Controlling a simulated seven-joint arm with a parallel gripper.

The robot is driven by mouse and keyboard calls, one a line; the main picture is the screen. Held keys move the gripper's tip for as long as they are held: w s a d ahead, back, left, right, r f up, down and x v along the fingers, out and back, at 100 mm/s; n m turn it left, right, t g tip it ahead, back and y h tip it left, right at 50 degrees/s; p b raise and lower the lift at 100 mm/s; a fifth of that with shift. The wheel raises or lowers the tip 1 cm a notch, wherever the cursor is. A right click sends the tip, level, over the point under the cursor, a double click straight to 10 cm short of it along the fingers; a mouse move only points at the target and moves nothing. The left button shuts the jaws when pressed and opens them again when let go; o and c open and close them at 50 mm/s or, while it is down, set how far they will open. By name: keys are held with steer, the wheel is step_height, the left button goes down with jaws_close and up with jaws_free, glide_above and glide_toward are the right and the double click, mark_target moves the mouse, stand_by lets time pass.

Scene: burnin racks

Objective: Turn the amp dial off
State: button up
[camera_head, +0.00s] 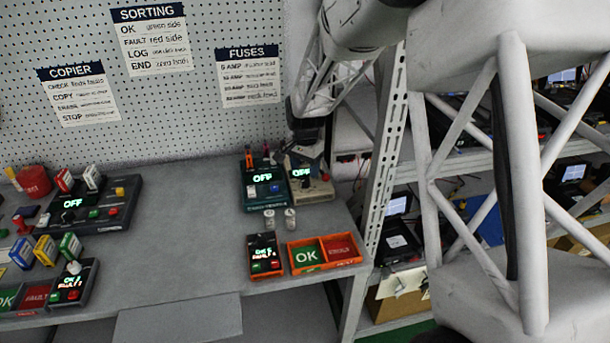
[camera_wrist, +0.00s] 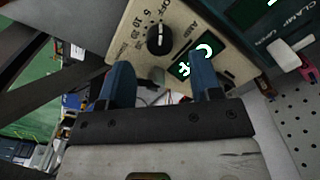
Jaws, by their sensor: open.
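The amp dial (camera_wrist: 160,40) is a round black knob on a beige panel (camera_wrist: 118,45) in the wrist view. Its white mark appears to point up, towards the printed OFF, with number marks beside it on the left. A small screen (camera_wrist: 180,70) right of the dial is partly covered by a finger. My gripper (camera_wrist: 160,72) is open, with blue fingers to either side of and below the dial, apart from it. In the head view my gripper (camera_head: 306,150) is over the beige unit (camera_head: 312,192), whose lit screen seems to read OFF; the dial is hidden there.
A teal unit (camera_head: 262,193) with an OFF screen stands close on the left. Two small clear fuses (camera_head: 280,218), a dark control box (camera_head: 265,256) and an orange sorting tray (camera_head: 324,253) are in front. A metal rack post (camera_head: 384,150) rises on the right.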

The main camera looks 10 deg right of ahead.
mark_target(305, 180)
steer(key=shift+r, duration=1.7)
steer(key=shift+s+r, duration=0.35)
steer(key=s+r+n+t, duration=0.1)
steer(key=s+r+n, duration=0.2)
steer(key=s+r, duration=0.8)
steer(key=s+r+n+t, duration=0.1)
steer(key=s+r+n, duration=0.15)
steer(key=s, duration=1.55)
steer(key=s+f+n, duration=0.1)
steer(key=s+n, duration=0.2)
steer(key=s, duration=0.8)
steer(key=shift+s+d+t, duration=0.3)
steer(key=shift+d, duration=0.15)
